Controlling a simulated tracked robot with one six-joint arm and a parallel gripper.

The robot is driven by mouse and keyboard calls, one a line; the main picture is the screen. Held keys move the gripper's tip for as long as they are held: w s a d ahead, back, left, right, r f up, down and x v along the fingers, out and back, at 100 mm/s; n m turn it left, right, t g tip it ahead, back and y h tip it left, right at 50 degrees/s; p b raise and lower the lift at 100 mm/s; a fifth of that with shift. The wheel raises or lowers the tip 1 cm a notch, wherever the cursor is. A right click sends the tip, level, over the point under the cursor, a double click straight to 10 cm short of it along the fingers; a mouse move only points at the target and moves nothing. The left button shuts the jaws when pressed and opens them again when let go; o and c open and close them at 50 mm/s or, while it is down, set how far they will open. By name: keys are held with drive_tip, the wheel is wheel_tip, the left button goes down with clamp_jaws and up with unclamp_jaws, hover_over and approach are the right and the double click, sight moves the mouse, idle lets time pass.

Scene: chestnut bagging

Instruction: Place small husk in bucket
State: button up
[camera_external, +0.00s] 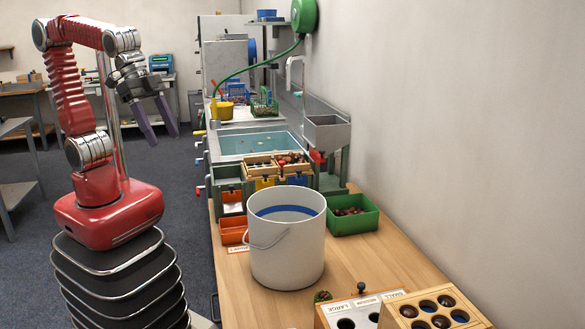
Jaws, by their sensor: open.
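A small green and brown clump, which looks like the small husk (323,297), lies on the wooden bench in front of the bucket, touching or close to a labelled sorting box. The white bucket (287,250) stands upright on the bench, with its handle hanging down at the left. A blue band shows inside its rim; its bottom is hidden. My gripper (164,138) is open and empty, with its fingers pointing down. It is raised over the floor left of the bench, well away from both husk and bucket.
A green tray (367,219) with brown chestnuts is right of the bucket. A box with LARGE and SMALL labels (340,310) and a wooden holed tray (395,323) stand at the front. Orange bins (232,230) are at left. Bare bench (245,300) lies front left.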

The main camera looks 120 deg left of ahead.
drive_tip(key=w+n, duration=0.2)
drive_tip(key=w, duration=1.2)
drive_tip(key=n+g+y, duration=0.3)
drive_tip(key=n, duration=0.5)
hover_over(320, 297)
drive_tip(key=s+d, duration=0.3)
drive_tip(key=d, duration=0.2)
wheel_tip(320, 297, down, 26)
drive_tip(key=shift+w+a+r, duration=0.2)
drive_tip(key=shift+w+r, duration=0.05)
drive_tip(key=x, duration=0.8)
drive_tip(key=shift+w+a+f, duration=0.1)
drive_tip(key=shift+a+f, duration=0.05)
drive_tip(key=shift+f, duration=0.1)
drive_tip(key=shift+a+f, duration=0.1)
